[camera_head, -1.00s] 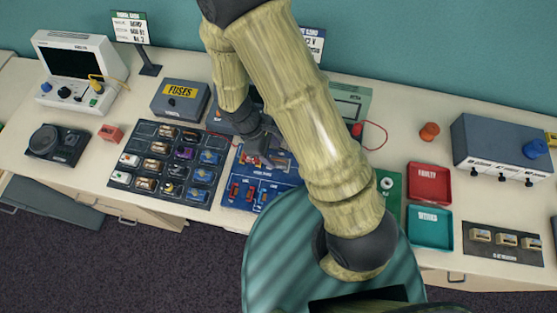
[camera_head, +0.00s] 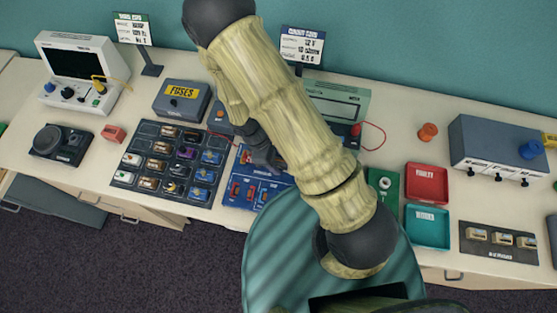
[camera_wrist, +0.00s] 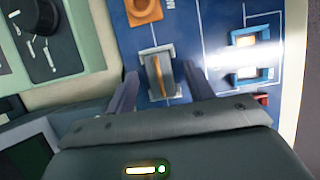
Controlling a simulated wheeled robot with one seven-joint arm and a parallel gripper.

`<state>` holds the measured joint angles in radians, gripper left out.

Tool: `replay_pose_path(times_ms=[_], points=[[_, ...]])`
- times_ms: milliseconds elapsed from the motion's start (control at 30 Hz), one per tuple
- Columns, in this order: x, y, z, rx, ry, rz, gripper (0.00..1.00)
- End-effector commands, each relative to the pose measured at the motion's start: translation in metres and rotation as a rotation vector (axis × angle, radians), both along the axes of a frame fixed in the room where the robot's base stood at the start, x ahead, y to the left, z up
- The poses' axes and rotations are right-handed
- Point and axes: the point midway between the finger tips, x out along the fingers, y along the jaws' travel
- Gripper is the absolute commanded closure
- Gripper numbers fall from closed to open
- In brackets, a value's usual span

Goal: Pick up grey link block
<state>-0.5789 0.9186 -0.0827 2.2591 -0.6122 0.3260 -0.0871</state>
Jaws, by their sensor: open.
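The grey link block (camera_wrist: 160,76) sits in a pale bracket on the blue circuit board (camera_wrist: 205,25) in the wrist view. An orange-brown strip runs along its top. My gripper (camera_wrist: 160,70) is open, with one finger to the left of the block and one to the right. Gaps show between the fingers and the block, and I cannot tell how low the fingertips are against it. In the head view the blue board (camera_head: 237,191) lies on the bench, partly covered by my arm. The block cannot be made out there.
The dark tray of parts (camera_head: 150,185) lies left of the board and the fuses box (camera_head: 181,98) stands behind it. A green board (camera_head: 383,184), a red tray (camera_head: 427,183) and a teal tray (camera_head: 428,227) are to the right. An orange part (camera_wrist: 144,10) is near the gripper.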

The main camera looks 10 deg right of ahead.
Motion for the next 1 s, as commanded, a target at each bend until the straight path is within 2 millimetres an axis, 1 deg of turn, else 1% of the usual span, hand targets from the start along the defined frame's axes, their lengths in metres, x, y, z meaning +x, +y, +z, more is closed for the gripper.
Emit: replay_pose_path(times_ms=[433, 467, 600, 700, 1000], points=[[0.0001, 0.0003, 0.0002, 0.001, 0.000, 0.001, 0.47], [0.0001, 0.0003, 0.0002, 0.001, 0.000, 0.001, 0.51], [0.0002, 0.0002, 0.0002, 0.001, 0.000, 0.000, 0.79], [0.0003, -0.0001, 0.0002, 0.001, -0.001, -0.001, 0.96], [0.0000, 0.0009, 0.0014, 0.001, 0.000, 0.002, 0.96]])
